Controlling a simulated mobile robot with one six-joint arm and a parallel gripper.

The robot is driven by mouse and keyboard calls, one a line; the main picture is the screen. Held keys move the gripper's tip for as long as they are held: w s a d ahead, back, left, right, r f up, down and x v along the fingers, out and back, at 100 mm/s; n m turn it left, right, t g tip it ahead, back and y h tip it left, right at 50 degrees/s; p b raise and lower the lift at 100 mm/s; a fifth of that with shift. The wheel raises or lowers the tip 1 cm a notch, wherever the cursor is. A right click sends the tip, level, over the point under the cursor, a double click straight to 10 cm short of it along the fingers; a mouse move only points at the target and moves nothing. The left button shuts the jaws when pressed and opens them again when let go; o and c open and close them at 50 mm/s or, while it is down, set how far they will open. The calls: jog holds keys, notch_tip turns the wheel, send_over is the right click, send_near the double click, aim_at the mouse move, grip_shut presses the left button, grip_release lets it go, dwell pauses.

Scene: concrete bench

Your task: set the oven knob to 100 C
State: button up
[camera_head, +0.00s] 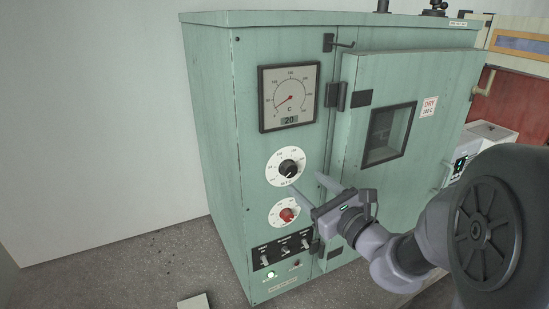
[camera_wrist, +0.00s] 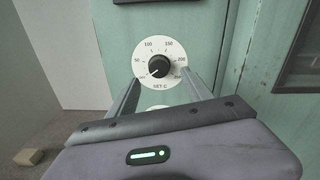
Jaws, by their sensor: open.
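The oven is a green cabinet (camera_head: 215,150) with a black set knob (camera_head: 288,168) on a round white dial (camera_head: 272,175) marked SET C. In the wrist view the knob (camera_wrist: 158,66) sits between and beyond my fingertips, and its light mark points to the lower left, below the 50. The 100 mark is at the dial's upper left. My gripper (camera_head: 305,182) is open and empty, in front of the panel just below and right of the knob. It also shows in the wrist view (camera_wrist: 161,74). Neither finger clearly touches the knob.
A gauge (camera_head: 289,97) above shows 20. A second dial with a red knob (camera_head: 287,214) is close below, then a row of switches (camera_head: 286,249) and a lit green lamp (camera_head: 271,274). The door (camera_head: 350,190) with its window and hinges is at the right.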

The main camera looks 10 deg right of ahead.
aim_at(291, 171)
jog(key=x, duration=0.6)
jog(key=shift+w+a, duration=0.15)
jog(key=shift+a, duration=0.05)
jog(key=shift+c, duration=0.4)
grip_shut()
